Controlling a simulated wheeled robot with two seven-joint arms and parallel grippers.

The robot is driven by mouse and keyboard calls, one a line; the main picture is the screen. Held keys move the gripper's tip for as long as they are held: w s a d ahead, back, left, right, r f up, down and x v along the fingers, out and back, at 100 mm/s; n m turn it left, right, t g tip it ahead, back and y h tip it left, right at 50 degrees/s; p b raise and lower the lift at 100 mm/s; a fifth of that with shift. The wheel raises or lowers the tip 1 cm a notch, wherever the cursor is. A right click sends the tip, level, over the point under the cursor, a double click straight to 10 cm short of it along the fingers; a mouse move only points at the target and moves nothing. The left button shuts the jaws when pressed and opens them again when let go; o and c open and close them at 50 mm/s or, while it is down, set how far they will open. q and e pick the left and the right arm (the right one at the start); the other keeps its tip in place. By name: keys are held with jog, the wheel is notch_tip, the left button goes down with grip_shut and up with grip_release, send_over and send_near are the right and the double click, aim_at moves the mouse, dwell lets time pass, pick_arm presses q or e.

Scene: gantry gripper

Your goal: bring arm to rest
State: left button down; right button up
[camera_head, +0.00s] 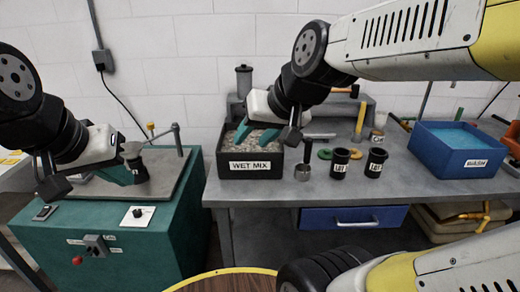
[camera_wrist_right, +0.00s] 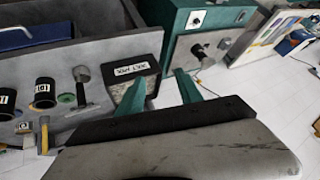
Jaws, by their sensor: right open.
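My right gripper (camera_head: 256,135) is at the black box labelled WET MIX (camera_head: 228,166), its teal fingers apart over the box's grey granular contents. In the right wrist view my right gripper (camera_wrist_right: 160,90) has its two teal fingers spread with nothing held between them, and the WET MIX box (camera_wrist_right: 148,68) lies beyond them. My left gripper (camera_head: 118,173) is low over the plate of the green machine (camera_head: 130,235). A teal finger shows beside a small dark cup (camera_head: 133,156). Whether it touches or grips the cup is unclear.
Two black labelled cups (camera_head: 375,162), a metal scoop or cup (camera_head: 303,172) and a small jar (camera_head: 376,137) stand on the grey bench (camera_head: 290,190). A blue WASH tub (camera_head: 430,160) is at right. A round wooden top (camera_head: 225,284) is in front.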

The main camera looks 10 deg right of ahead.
jog(key=s+d+f+g+h, duration=0.1)
jog(key=s+d+f, duration=0.1)
jog(key=s, duration=0.3)
jog(key=shift+d, duration=0.3)
dwell(0.7)
